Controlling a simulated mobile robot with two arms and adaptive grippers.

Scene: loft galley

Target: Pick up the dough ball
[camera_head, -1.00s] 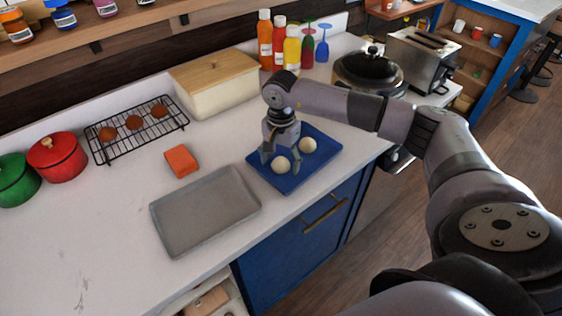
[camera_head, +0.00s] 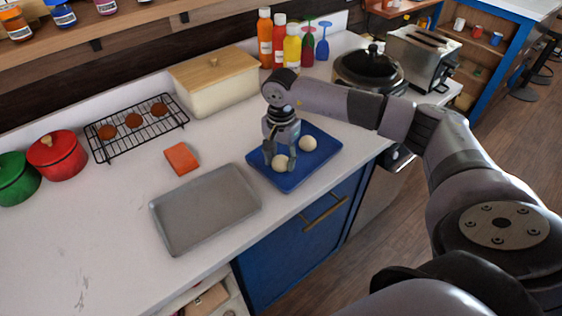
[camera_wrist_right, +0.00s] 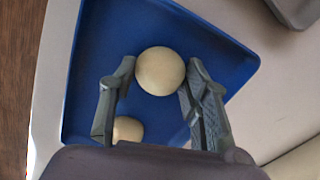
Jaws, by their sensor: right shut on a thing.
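Two pale cream dough balls are on a blue tray (camera_head: 318,162) near the counter's front edge. My right gripper (camera_head: 280,160) points down over the tray, with its fingers closed on either side of the nearer dough ball (camera_head: 279,163). In the right wrist view that dough ball (camera_wrist_right: 160,71) sits between the fingertips (camera_wrist_right: 162,78), low over or on the blue tray (camera_wrist_right: 85,60); I cannot tell if it is lifted. The other dough ball (camera_head: 308,143) lies on the tray to the right, and in the wrist view (camera_wrist_right: 127,129) it is partly hidden. My left gripper is out of view.
An empty grey baking tray (camera_head: 205,210) lies left of the blue tray. An orange sponge-like block (camera_head: 181,158), a wire rack (camera_head: 135,127) with brown rolls, a lidded bread box (camera_head: 215,85), bottles (camera_head: 265,40) and a black-lidded cooker (camera_head: 368,70) stand behind. The left front counter is clear.

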